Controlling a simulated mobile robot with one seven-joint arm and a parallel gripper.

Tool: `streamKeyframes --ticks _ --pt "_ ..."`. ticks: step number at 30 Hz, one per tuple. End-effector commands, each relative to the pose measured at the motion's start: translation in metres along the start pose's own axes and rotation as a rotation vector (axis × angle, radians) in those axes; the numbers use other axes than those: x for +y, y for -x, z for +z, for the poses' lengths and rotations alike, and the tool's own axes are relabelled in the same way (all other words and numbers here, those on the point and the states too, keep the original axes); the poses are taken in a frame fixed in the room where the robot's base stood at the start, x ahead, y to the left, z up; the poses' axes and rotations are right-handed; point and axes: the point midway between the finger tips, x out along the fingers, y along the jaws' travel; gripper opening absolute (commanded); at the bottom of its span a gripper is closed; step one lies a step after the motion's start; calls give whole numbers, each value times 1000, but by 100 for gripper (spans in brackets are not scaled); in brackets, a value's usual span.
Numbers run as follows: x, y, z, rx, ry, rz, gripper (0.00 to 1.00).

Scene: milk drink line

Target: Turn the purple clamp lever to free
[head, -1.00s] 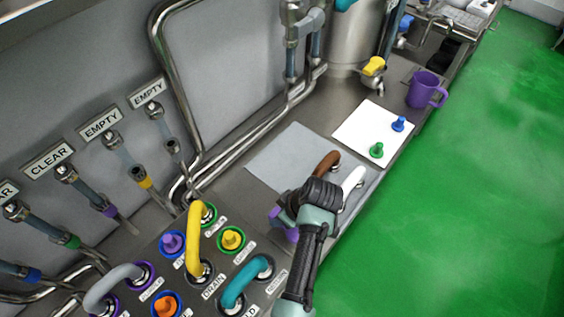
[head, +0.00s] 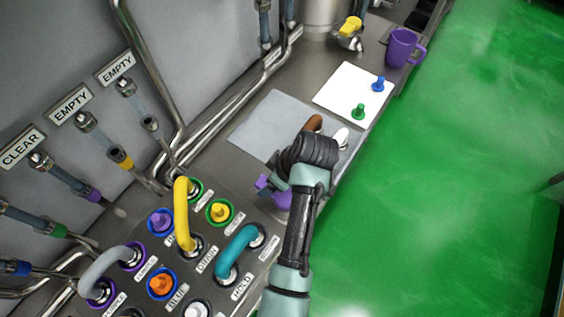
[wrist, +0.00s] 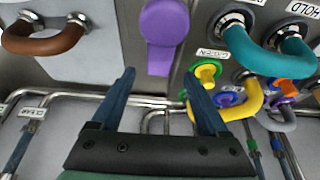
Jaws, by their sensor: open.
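The purple clamp lever (wrist: 164,24) shows at the top middle of the wrist view. It has a rounded head and a flat end pointing down between the lines of my fingers. My gripper (wrist: 160,75) is open, with one dark blue finger on each side below that end. Nothing is held, and I see no clear contact. In the head view the purple lever (head: 277,199) is partly covered by my wrist and gripper, at the right edge of the plug panel. Its labels cannot be read.
The panel beside it holds a teal hose loop (head: 236,251), a yellow loop (head: 182,214) and several coloured plugs. A white mat (head: 340,98) with two pegs and a purple mug (head: 402,47) are farther back.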

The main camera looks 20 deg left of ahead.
Motion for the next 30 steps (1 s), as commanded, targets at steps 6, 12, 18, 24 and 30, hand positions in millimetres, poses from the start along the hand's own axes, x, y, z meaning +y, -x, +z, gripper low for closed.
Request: streamKeyframes --ticks 6,12,18,24,30 --pt "1 46 1 2 0 5 78" --pt "0 77 1 0 0 1 78" --pt "-1 87 0 -1 0 -2 78" --pt "-1 87 0 -1 0 -2 78" --pt "-1 87 0 -1 0 -2 78"
